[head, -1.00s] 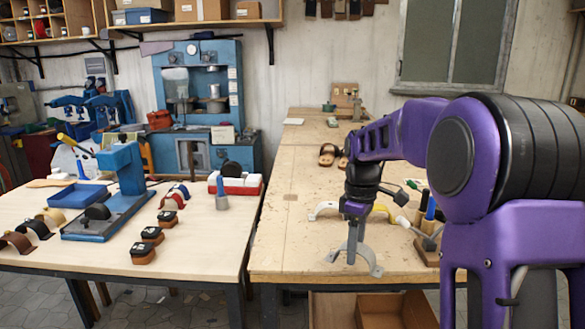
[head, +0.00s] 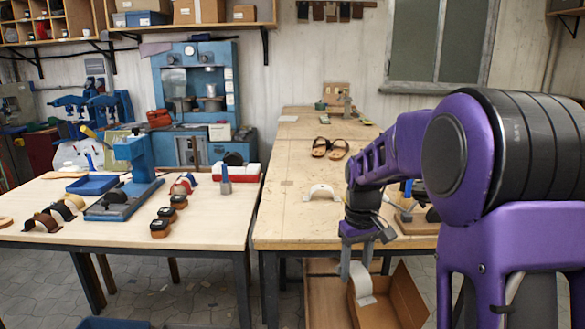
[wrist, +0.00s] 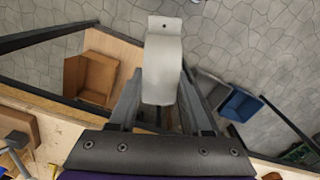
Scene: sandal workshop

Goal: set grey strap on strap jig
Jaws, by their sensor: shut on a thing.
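The grey strap (head: 361,281), a pale curved band, is shut in my gripper (head: 350,270), held in front of the right table's front edge, above an open cardboard box. In the wrist view the strap (wrist: 163,65) stands out between my two fingers (wrist: 158,95), with a small hole in its far tab. No thing is clearly marked as the strap jig. A blue stand (head: 130,180) with a dark rounded form (head: 115,196) on its base is on the left table, well apart from my gripper; I cannot tell if it is the jig.
The left table (head: 215,225) holds several curved straps, small black-topped blocks (head: 160,228) and a blue tray (head: 91,185). The right table (head: 285,225) carries a whitish arched piece (head: 322,191) and sandals (head: 330,149). A gap separates the tables. Cardboard boxes (head: 402,292) sit low below.

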